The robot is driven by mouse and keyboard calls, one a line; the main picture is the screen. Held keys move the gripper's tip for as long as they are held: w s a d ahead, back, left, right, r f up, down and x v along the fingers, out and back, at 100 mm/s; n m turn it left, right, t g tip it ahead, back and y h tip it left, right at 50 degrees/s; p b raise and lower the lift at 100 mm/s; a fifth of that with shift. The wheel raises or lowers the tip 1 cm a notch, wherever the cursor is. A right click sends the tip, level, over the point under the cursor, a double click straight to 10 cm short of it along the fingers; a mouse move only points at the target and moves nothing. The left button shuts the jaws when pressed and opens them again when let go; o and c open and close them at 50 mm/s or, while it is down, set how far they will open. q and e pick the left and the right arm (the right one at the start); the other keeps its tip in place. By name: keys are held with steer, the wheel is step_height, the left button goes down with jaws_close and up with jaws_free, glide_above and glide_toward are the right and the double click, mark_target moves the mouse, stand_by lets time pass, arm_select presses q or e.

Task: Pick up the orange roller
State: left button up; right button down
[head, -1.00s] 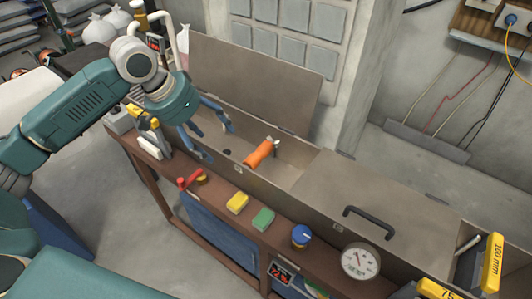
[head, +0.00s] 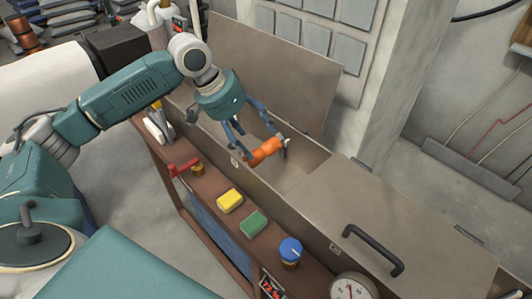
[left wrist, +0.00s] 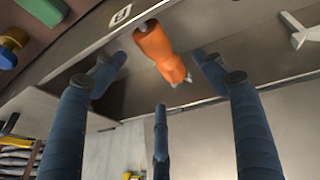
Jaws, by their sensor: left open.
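The orange roller (head: 266,151) is a small orange cylinder in the open section of the long brown box in the head view. In the left wrist view the roller (left wrist: 164,54) lies tilted between the fingertips, with a small metal tip at its lower end. My left gripper (head: 263,146) reaches down into the box with its blue fingers spread on either side of the roller. In the left wrist view the left gripper (left wrist: 160,62) shows gaps between its fingers and the roller. My right gripper is not in view.
The box (head: 310,158) has a raised lid (head: 265,75) behind the gripper and a closed lid with a black handle (head: 373,248) to the right. On the front ledge are a red-handled valve (head: 186,167), a yellow block (head: 230,200), a green block (head: 253,223) and a blue knob (head: 290,250).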

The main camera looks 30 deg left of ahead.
mark_target(263, 149)
arm_select(q)
steer(key=shift+x, duration=0.85)
steer(key=p+x, duration=0.1)
steer(key=x, duration=0.4)
steer(key=shift+d+p, duration=0.15)
steer(key=shift+p, duration=0.2)
steer(key=shift+w+f, duration=0.1)
steer(key=shift+f, duration=0.2)
steer(key=c, duration=1.4)
steer(key=shift+c, duration=0.3)
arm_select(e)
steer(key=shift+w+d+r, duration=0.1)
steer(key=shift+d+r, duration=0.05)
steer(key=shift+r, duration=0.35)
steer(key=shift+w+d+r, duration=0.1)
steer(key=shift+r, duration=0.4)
